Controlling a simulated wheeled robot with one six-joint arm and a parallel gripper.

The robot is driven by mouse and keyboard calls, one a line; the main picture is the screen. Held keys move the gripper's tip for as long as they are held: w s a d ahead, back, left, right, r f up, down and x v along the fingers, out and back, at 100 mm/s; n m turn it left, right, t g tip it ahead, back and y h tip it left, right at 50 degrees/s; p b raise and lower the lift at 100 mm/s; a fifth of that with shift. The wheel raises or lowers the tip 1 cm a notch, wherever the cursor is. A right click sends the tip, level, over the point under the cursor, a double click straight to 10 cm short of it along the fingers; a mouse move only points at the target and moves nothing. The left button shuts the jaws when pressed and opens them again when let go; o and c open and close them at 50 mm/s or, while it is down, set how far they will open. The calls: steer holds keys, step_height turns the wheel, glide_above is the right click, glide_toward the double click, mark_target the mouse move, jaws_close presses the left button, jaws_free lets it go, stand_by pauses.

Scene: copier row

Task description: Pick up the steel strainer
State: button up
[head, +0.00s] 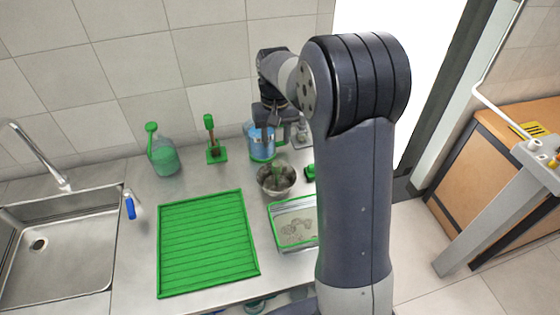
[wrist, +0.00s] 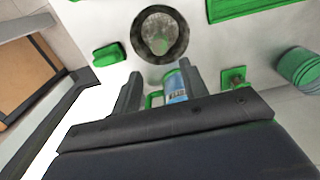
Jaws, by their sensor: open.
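A round steel bowl-shaped vessel (head: 268,187) stands on the counter and looks like the steel strainer. Something greenish lies or stands inside it. In the wrist view its dark rim (wrist: 140,42) shows at the top centre, beyond the fingertips. My gripper (head: 276,120) is open, behind and above the vessel, over the blue jug area. In the wrist view my gripper (wrist: 160,84) has its two fingers spread, apart from the vessel. Mesh or holes in the vessel cannot be made out.
A blue jug (head: 261,145) with green trim stands close behind the vessel. A green-rimmed tray (head: 283,246) is in front, a green ribbed mat (head: 205,245) front left. A small green block (wrist: 106,53), a green-based brush (head: 216,155) and a green bottle (head: 163,158) stand nearby.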

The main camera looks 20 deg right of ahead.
mark_target(277, 163)
step_height(277, 163, down, 9)
steer(key=b, duration=0.6)
steer(key=shift+f, duration=0.15)
steer(key=c, duration=0.8)
step_height(277, 163, up, 7)
steer(key=p, duration=0.5)
steer(key=shift+r+p, duration=0.2)
steer(key=shift+p, duration=0.2)
steer(key=shift+f, duration=0.1)
